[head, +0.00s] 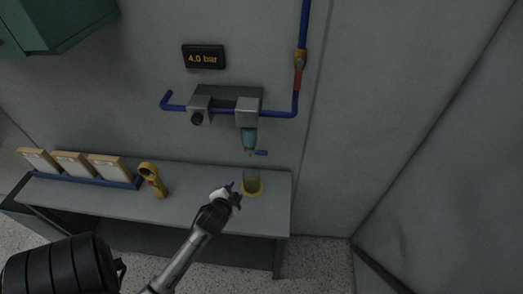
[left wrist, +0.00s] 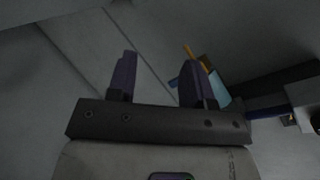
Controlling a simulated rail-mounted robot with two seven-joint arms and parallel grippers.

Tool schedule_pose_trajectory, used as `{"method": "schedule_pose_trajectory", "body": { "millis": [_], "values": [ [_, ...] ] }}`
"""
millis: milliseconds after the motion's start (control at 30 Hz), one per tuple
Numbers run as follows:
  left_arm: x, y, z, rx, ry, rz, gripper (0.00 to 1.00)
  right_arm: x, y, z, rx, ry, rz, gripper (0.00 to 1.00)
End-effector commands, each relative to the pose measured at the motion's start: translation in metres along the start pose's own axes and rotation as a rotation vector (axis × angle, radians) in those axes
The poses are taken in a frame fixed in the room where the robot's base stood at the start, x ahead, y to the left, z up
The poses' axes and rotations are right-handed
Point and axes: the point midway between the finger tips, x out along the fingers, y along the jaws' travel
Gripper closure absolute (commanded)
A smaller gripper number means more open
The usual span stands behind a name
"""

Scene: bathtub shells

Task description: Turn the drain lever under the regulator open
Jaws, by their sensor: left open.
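The regulator (head: 247,112) is on a blue pipe on the wall. A blue bowl (head: 249,139) hangs under it, and the small blue drain lever (head: 259,153) sticks out to the right at the bowl's lower end. My left gripper (head: 234,187) is open and empty, below and slightly left of the lever, apart from it. In the left wrist view the open fingers (left wrist: 155,82) point up. The light-blue bowl (left wrist: 219,91) shows partly behind the right finger, which hides some of it. A small blue piece there (left wrist: 173,82), perhaps the lever, shows beside that finger. My right gripper is not in view.
A clear cup with a yellow base (head: 253,187) stands on the bench (head: 200,205), close right of my gripper. A yellow handheld tool (head: 153,179) and several boards in a blue rack (head: 85,176) stand left.

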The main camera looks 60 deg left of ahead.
Motion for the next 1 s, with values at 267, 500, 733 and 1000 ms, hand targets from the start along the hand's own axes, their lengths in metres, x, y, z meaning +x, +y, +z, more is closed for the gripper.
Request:
{"method": "schedule_pose_trajectory", "body": {
  "millis": [267, 500, 733, 1000],
  "values": [
    [-0.005, -0.025, -0.046, 0.481, 0.307, -0.286, 0.53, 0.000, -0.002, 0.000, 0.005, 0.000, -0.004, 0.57],
    [-0.011, -0.031, -0.061, 0.665, 0.360, -0.386, 0.53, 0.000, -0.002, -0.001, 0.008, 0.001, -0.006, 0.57],
    [0.009, -0.037, -0.072, 0.684, 0.356, -0.389, 0.53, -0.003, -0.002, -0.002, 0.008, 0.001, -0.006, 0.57],
    [0.053, -0.048, -0.095, 0.681, 0.356, -0.388, 0.53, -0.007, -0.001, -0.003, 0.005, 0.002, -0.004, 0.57]
  ]
}}
